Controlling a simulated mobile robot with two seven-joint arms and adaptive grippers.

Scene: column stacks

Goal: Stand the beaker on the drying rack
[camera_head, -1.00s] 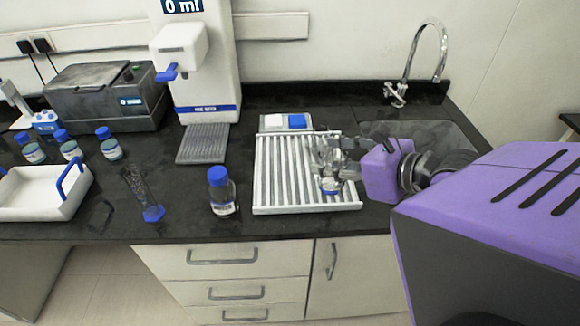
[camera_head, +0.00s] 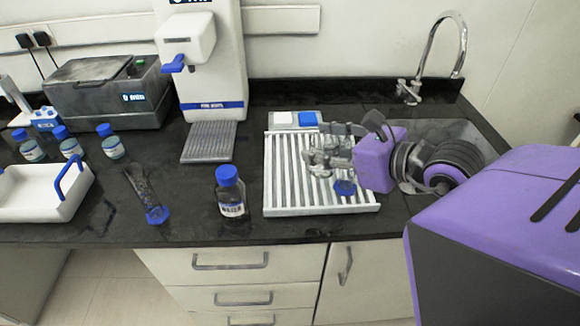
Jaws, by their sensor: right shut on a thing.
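The white slatted drying rack (camera_head: 276,190) lies on the dark counter, left of the sink. My right gripper (camera_head: 328,157) is over the rack's right half, reaching in from the right. It is shut on the beaker (camera_head: 344,188), a small clear vessel that shows mostly as a blue patch below the fingers. The fingers hide most of the beaker. I cannot tell whether its base touches the slats. My left gripper is not in view.
A blue-capped bottle (camera_head: 230,193) stands just left of the rack, with a blue-based glass cylinder (camera_head: 155,213) beyond it. A tray of small pads (camera_head: 297,121) lies behind the rack. A tall tap (camera_head: 412,93) stands behind the sink. The rack's left half is clear.

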